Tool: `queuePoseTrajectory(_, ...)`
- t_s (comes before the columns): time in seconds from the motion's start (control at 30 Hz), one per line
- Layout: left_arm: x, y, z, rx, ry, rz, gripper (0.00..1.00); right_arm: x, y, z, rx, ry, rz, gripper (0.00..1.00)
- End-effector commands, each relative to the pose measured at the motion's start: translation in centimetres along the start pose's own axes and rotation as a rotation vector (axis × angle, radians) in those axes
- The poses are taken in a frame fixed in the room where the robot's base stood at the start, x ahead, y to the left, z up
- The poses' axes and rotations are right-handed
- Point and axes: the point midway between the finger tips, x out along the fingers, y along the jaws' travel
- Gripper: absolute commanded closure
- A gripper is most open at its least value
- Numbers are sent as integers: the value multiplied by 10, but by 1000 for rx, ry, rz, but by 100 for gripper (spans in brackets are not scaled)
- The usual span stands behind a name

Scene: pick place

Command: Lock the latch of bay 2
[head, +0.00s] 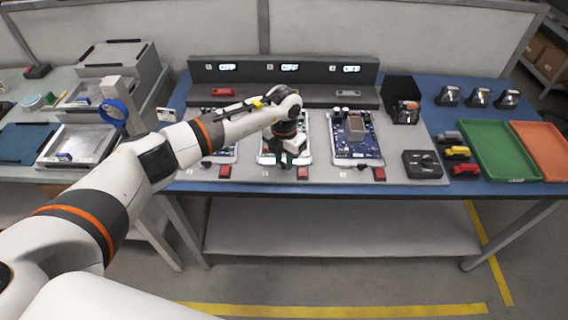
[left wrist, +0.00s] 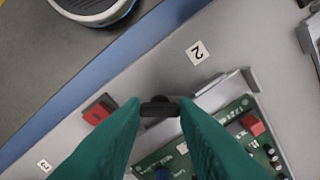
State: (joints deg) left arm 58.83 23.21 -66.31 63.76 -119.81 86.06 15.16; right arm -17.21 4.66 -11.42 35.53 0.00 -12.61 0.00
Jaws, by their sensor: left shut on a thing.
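The bay 2 board (head: 266,158) sits in the middle of the bench, mostly hidden behind my left gripper (head: 284,162). In the left wrist view, the green fingers of my left gripper (left wrist: 160,112) are shut on a small dark latch handle (left wrist: 160,104) at the edge of the bay 2 fixture. The label 2 (left wrist: 198,51) lies just beyond it, and part of the green board (left wrist: 165,158) shows between and beside the fingers. Whether the latch is locked cannot be told. My right gripper is not in view.
A red block (head: 303,174) lies right of the latch; it also shows in the left wrist view (left wrist: 99,110). The bay 3 board (head: 355,136) is to the right. A grey display panel (head: 285,68) stands behind. A black control box (head: 422,164) and green tray (head: 498,150) are farther right.

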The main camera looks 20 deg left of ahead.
Motion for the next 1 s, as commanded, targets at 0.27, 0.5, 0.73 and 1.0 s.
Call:
queuePoseTrajectory(0.27, 4, -1, 0, 262, 2, -2, 96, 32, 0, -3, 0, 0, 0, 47)
queuePoseTrajectory(0.5, 4, -1, 0, 489, 2, -2, 96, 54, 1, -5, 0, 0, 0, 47)
queuePoseTrajectory(0.73, 3, -1, -1, 687, 2, -3, 96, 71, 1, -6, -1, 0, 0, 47)
queuePoseTrajectory(1.0, 2, 0, 0, 854, 2, -1, 96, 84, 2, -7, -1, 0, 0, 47)
